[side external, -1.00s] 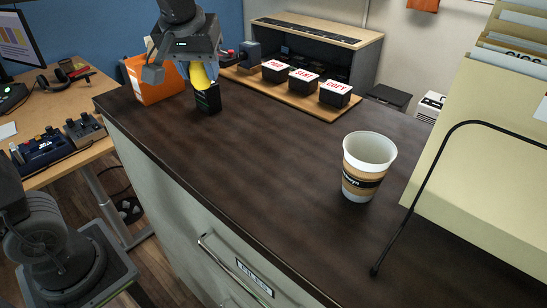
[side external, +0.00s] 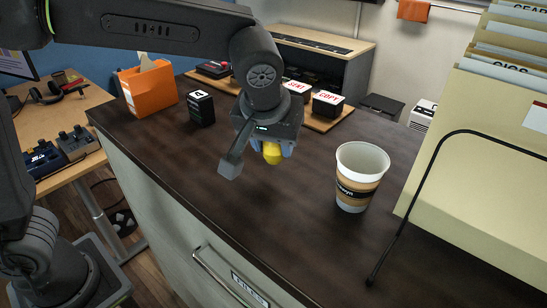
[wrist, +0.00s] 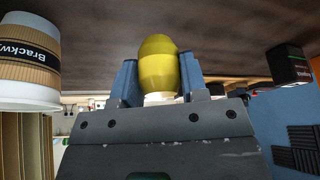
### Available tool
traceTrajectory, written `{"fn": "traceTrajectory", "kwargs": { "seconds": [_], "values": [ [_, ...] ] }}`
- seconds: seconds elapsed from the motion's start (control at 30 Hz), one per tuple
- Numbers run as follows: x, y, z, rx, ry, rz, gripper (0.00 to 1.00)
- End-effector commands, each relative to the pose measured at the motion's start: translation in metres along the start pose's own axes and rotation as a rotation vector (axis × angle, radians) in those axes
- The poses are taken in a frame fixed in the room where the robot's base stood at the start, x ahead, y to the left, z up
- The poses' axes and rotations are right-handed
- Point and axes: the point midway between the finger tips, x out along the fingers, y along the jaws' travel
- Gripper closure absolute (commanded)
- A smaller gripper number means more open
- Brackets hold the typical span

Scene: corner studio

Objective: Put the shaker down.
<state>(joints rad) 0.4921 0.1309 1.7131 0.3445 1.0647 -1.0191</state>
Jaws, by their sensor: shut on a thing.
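The shaker is a small yellow egg-like piece (side external: 271,155) below my gripper (side external: 274,147) in the side view. My gripper is shut on it, and the jaws hide its upper part. In the wrist view the shaker (wrist: 158,62) sits between the two blue-grey fingers (wrist: 160,82). It is over the middle of the dark counter (side external: 215,165), apart from the cup and the black block. It looks to be above the surface, but the exact gap cannot be told.
A paper cup (side external: 358,178) stands right of my gripper. A black block marked 4 (side external: 201,109) and an orange holder (side external: 150,90) stand at the left. Several labelled black blocks (side external: 327,104) sit on a wooden board behind. A file rack (side external: 470,150) fills the right side.

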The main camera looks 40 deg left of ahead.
Motion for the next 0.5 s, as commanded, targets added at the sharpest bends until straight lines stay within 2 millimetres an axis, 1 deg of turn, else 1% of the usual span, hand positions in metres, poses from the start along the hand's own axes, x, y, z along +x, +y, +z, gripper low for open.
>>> {"fn": "traceTrajectory", "kwargs": {
  "seconds": [0.1, 0.23, 0.3, 0.5],
  "values": [
    [0.016, -0.001, 0.007, 0.003, -0.003, -0.004, 0.83],
    [0.031, -0.001, 0.013, 0.003, -0.002, -0.004, 0.83],
    [0.035, -0.001, 0.015, 0.002, -0.001, -0.002, 0.83],
    [0.035, -0.001, 0.015, 0.001, -0.001, -0.001, 0.83]
  ]
}}
